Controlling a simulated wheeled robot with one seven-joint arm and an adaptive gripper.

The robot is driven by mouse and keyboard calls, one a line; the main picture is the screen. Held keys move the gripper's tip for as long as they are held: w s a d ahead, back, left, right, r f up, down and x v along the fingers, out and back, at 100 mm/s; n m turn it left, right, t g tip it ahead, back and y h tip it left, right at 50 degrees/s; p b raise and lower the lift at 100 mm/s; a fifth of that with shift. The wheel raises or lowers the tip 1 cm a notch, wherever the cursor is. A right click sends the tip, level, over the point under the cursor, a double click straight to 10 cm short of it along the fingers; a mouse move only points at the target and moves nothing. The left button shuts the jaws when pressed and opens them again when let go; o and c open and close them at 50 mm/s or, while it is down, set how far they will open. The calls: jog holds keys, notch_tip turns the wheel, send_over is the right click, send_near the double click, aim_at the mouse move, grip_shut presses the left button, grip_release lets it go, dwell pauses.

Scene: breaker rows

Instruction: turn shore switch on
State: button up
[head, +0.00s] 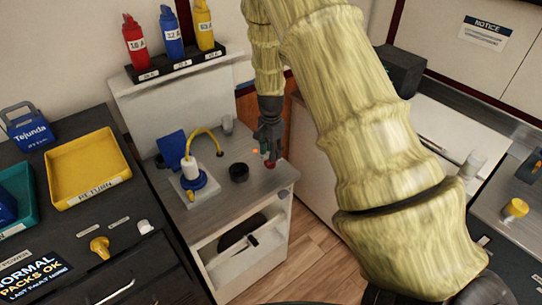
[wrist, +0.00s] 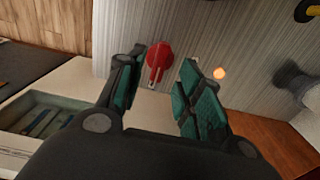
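A red rotary knob (wrist: 159,56) with a pale pointer mark sits on a grey brushed-metal top in the wrist view. No label for it is readable, so I cannot confirm it as the shore switch. My gripper (wrist: 161,70) is open, with one teal-padded finger on each side of the knob. A gap shows on both sides, narrower on the left. A small orange light (wrist: 219,73) glows right of the right finger. In the head view my gripper (head: 268,148) points down over the counter's right end, beside the partly hidden red knob (head: 270,164) and orange light (head: 255,152).
Left of my gripper stand a black round part (head: 239,172) and a white-and-blue fitting with a yellow cable (head: 205,135). A yellow tray (head: 88,168) lies on the left counter. Wooden floor shows in front.

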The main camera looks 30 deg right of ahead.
notch_tip(320, 180, up, 9)
dwell(0.4)
dwell(0.4)
